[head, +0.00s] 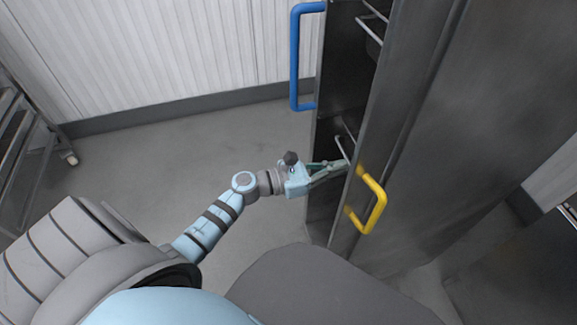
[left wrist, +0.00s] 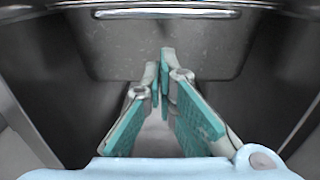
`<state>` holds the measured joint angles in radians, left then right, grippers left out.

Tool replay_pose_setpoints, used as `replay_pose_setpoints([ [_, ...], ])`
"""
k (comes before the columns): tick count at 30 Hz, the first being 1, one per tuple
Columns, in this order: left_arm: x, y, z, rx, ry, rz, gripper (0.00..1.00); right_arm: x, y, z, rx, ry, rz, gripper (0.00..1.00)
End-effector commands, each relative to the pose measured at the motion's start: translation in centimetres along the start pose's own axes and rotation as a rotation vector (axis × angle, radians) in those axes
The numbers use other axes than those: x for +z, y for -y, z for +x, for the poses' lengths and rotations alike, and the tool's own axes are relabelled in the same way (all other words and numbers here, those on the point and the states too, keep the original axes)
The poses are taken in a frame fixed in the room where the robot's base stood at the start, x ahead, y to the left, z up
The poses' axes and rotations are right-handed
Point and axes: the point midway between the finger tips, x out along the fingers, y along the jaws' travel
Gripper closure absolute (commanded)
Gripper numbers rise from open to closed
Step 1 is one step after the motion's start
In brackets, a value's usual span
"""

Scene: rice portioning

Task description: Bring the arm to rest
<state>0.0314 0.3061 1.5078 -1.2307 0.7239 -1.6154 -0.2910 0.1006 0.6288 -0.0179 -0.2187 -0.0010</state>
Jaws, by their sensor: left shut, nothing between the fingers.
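My left arm reaches in from the lower left of the head view. Its gripper (head: 343,166) is at the open front of a tall steel cabinet (head: 460,120), just above and left of the yellow handle. The left wrist view shows the gripper's green-padded fingers (left wrist: 165,72) with their tips together and nothing between them. A steel surface like a pan or drawer front (left wrist: 215,45) lies beyond the tips. I cannot tell if they touch it. My right gripper is not in view.
The yellow handle (head: 377,204) sticks out close to the gripper. A blue handle (head: 296,55) is higher up. A wheeled metal rack (head: 20,150) stands at the far left. The grey floor (head: 150,160) between them is clear.

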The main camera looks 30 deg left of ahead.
Motion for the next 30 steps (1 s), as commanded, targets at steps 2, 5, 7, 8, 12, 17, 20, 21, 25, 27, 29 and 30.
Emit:
replay_pose_setpoints([
  [2,-0.4,0.0,-1.5,-0.009,-0.006,0.002,1.00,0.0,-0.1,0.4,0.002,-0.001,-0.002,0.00],
  [5,-0.4,0.1,-4.8,-0.010,-0.008,0.001,1.00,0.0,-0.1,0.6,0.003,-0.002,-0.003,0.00],
  [7,-0.4,-0.1,-7.0,-0.006,-0.008,0.000,1.00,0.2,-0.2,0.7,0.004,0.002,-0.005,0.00],
  [8,-0.4,-0.1,-7.8,-0.004,-0.008,0.000,1.00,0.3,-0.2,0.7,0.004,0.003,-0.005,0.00],
  [12,-0.2,-0.2,-10.3,0.000,-0.005,0.000,1.00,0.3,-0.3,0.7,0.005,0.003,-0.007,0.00],
  [17,-0.1,-0.2,-10.9,0.002,-0.002,0.001,1.00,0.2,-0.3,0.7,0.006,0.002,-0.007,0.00],
  [20,-0.1,-0.2,-10.8,0.001,-0.001,0.000,1.00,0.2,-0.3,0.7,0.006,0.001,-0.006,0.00],
  [21,-0.1,-0.2,-10.8,0.000,-0.001,-0.002,1.00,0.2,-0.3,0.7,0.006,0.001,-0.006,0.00],
  [25,-0.2,-0.9,-10.8,0.034,-0.005,-0.159,1.00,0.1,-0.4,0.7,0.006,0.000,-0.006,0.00],
  [27,-1.9,-3.8,-11.6,0.161,-0.009,-0.451,1.00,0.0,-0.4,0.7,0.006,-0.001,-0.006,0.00],
  [29,-5.5,-7.5,-13.8,0.351,0.011,-0.803,1.00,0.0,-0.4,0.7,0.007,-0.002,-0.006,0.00],
  [30,-8.8,-9.4,-15.8,0.496,0.049,-1.047,1.00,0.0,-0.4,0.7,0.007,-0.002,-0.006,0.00],
])
